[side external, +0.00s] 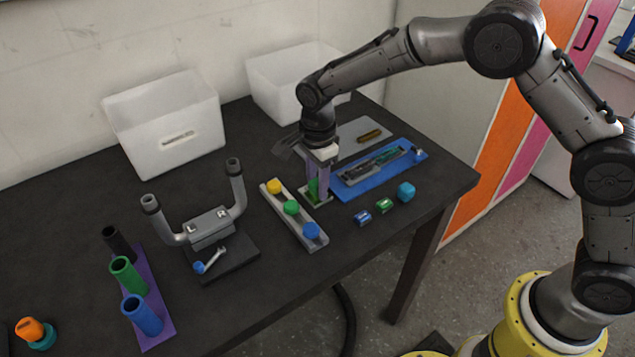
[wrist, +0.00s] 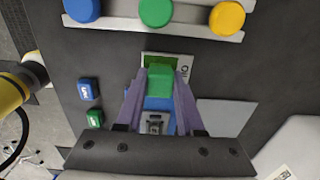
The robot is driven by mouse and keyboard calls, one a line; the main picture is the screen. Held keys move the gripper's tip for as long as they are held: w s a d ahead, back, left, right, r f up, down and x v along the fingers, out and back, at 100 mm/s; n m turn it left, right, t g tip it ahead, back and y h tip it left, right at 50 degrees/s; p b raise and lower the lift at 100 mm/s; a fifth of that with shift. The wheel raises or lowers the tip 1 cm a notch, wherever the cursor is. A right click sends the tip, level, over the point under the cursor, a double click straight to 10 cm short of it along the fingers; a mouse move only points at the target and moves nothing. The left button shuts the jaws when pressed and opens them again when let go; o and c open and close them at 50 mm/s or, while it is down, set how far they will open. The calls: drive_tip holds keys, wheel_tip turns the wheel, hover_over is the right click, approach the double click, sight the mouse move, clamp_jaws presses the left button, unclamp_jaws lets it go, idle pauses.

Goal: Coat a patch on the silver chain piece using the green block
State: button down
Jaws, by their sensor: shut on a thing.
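My gripper (side external: 319,192) points down with its purple fingers shut on the green block (wrist: 160,79). In the wrist view the block sits between the fingertips, over a small plate with a green patch (wrist: 152,57) and a lettered pale edge. I cannot tell whether the block touches the plate. In the side view the fingers partly hide the block and plate. Behind the gripper, a blue tray (side external: 352,187) holds dark grey and green pieces. A grey piece (wrist: 155,122) shows between my fingers in the wrist view; I cannot tell for sure which is the silver chain piece.
A grey rail (side external: 301,226) with yellow, green and blue knobs lies beside the gripper. Small blue and green blocks and a teal block (side external: 406,192) lie near the table edge. A grey plate (side external: 349,140) holds a brass piece. White bins (side external: 167,125) stand behind.

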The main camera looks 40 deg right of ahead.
drive_tip(key=shift+f, duration=0.1)
drive_tip(key=shift+r, duration=3.6)
